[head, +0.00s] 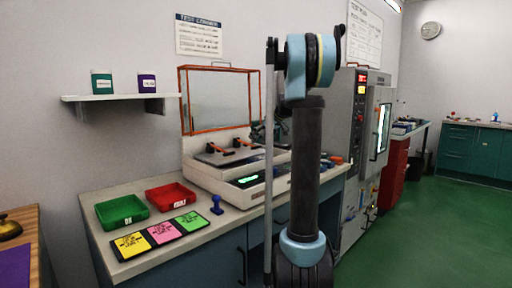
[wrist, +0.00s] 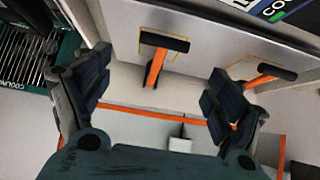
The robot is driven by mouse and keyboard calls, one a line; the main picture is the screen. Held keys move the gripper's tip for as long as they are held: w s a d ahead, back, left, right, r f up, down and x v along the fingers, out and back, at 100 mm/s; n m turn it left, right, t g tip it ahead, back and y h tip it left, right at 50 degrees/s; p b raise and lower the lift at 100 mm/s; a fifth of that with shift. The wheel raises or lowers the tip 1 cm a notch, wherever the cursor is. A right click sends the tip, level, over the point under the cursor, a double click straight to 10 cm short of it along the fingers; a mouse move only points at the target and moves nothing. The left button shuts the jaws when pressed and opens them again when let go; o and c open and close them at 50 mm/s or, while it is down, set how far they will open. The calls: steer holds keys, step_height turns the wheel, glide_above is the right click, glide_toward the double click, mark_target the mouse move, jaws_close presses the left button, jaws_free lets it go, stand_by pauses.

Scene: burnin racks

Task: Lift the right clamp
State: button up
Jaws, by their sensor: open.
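The right clamp (head: 240,143), an orange lever with a black crossbar, stands on the light deck of the test fixture. It also shows in the wrist view (wrist: 156,66), between my two fingers and apart from both. The left clamp (head: 213,148) is of the same kind. In the wrist view the left clamp (wrist: 266,72) is at the right, partly behind one finger. My gripper (wrist: 158,72) is open and empty, its dark fingers spread to either side of the right clamp. In the head view my gripper (head: 258,133) is largely hidden behind my arm.
An orange-framed clear lid (head: 181,100) stands raised behind the clamps. A green tray (head: 122,210), a red tray (head: 171,197), colored cards (head: 161,233) and a blue stamp-like object (head: 217,205) are on the bench at left. A grey cabinet (head: 359,140) stands at right.

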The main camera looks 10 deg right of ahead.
mark_target(246, 144)
steer(key=shift+x, duration=3.1)
